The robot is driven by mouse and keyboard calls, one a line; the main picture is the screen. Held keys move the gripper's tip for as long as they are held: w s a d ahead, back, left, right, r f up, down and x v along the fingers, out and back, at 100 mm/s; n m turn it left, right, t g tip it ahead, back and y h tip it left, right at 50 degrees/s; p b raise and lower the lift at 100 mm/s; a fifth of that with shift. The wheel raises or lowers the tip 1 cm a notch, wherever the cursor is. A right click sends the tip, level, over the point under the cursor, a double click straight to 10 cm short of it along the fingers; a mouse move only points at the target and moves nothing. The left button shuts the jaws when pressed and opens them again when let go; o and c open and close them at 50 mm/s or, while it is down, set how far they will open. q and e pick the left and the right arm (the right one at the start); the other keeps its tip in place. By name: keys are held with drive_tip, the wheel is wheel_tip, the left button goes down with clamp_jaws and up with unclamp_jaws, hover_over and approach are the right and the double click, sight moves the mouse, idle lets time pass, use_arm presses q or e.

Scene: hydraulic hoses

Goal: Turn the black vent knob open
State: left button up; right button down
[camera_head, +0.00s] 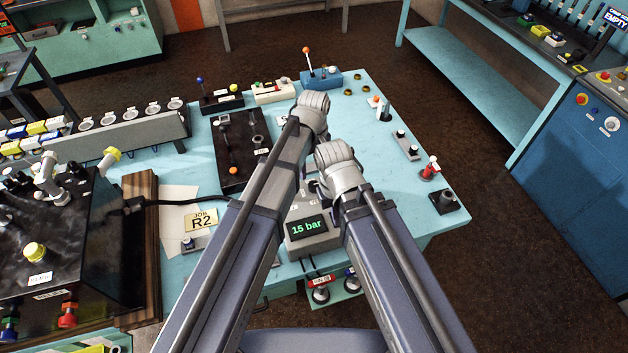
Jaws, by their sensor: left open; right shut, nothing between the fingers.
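A small black block with a round knob (443,200) sits at the right corner of the light blue table. A grey plate with black knobs (407,146) lies farther back; I cannot tell for sure which one is the vent knob. My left gripper (312,108) is over the table's middle, just right of a black panel. My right gripper (335,160) is nearer and lower, left of both knob parts and apart from them. The hands hide their own fingertips and what lies beneath. No object shows in either gripper.
A grey gauge box (310,238) reading "15 bar" stands between my forearms. A red-topped valve (430,168) is beside the black block. A black panel with a lever (240,150) and a blue lever box (320,78) stand on the table (375,215).

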sight(314, 185)
use_arm(q)
drive_tip(key=shift+w+f+b, duration=0.1)
drive_tip(key=shift+f+b, duration=0.2)
drive_tip(key=shift+f, duration=0.2)
wheel_tip(314, 185, down, 7)
drive_tip(key=b, duration=0.6)
drive_tip(key=shift+r+b, duration=0.15)
drive_tip(key=shift+b, duration=0.2)
clamp_jaws()
